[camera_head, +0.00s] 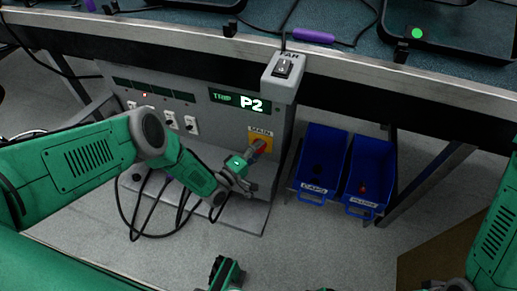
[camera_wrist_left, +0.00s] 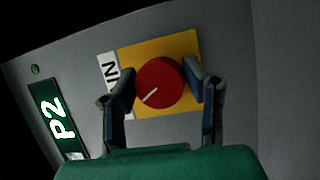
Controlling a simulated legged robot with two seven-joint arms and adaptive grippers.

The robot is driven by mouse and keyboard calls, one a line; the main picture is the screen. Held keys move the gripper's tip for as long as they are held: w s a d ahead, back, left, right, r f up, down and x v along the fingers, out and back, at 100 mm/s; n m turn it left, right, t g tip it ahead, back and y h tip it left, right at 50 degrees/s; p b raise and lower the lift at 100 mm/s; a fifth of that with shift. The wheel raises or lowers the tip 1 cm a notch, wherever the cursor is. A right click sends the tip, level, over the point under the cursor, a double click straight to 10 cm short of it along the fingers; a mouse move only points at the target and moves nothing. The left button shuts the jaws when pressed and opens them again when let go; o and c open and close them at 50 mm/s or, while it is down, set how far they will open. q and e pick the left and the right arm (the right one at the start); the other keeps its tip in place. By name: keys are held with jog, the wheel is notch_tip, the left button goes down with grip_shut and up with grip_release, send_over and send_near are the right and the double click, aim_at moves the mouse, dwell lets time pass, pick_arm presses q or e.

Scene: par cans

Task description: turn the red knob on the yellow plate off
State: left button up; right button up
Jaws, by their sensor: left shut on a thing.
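The red knob (camera_wrist_left: 160,84) sits on the yellow plate (camera_wrist_left: 187,47) on the front of a grey panel. A white line on the knob points to the lower left in the left wrist view. The knob (camera_head: 261,147) and the yellow plate (camera_head: 265,138) also show in the head view, under a white label. My left gripper (camera_wrist_left: 160,86) is shut on the knob, one finger at each side of it. In the head view my left gripper (camera_head: 247,170) reaches the plate from the lower left. My right gripper (camera_head: 226,270) appears in part at the bottom edge; its fingers cannot be made out.
A lit P2 display (camera_head: 240,101) is above the plate. A fan switch box (camera_head: 283,70) juts out at the table edge. Black cables (camera_head: 150,215) loop below my left arm.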

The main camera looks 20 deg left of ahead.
pick_arm(q)
jog(key=shift+s+a+f+n+t, duration=0.1)
jog(key=shift+n+t, duration=0.15)
jog(key=shift+n, duration=0.4)
jog(key=shift+a+f+n+t, duration=0.1)
jog(key=shift+n+t, duration=0.15)
jog(key=shift+n, duration=0.4)
jog(key=o, duration=1.2)
jog(key=shift+c, duration=0.2)
jog(key=v, duration=1.2)
jog(key=shift+f, duration=0.1)
